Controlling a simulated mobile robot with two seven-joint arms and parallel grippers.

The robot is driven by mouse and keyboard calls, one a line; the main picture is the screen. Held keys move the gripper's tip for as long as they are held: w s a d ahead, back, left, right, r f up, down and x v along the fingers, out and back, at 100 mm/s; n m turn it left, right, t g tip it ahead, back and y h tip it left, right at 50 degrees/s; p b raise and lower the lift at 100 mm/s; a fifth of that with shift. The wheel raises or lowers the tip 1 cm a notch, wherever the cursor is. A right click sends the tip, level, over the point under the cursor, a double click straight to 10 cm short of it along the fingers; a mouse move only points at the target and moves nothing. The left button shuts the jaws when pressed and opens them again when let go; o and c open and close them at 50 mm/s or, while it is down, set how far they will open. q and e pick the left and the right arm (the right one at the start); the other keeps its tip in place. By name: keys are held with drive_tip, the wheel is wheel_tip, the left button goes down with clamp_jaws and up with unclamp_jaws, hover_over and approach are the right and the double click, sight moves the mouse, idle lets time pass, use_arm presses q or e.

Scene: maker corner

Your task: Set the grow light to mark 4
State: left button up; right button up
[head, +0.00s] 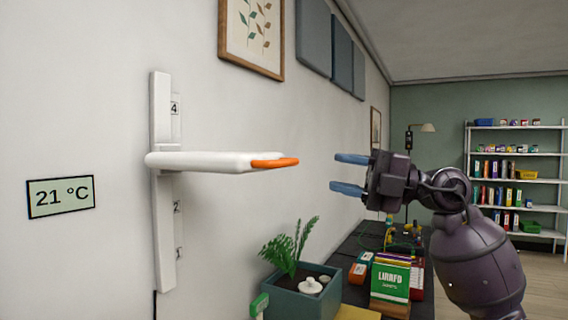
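The grow light (212,161) is a white arm with an orange tip (275,162), set on a white vertical rail (163,235) on the left wall. A plate with the figure 4 (175,108) shows on the rail above the light. My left gripper is not in view.
Below the light stands a teal planter (300,301) with a green plant (290,250) and a small white pot. Cards and boxes (389,281) stand on the dark bench to its right. A 21 °C display (61,197) hangs on the wall. Shelves (517,180) stand far back.

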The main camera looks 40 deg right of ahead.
sight(290, 164)
drive_tip(key=x, duration=1)
clamp_jaws()
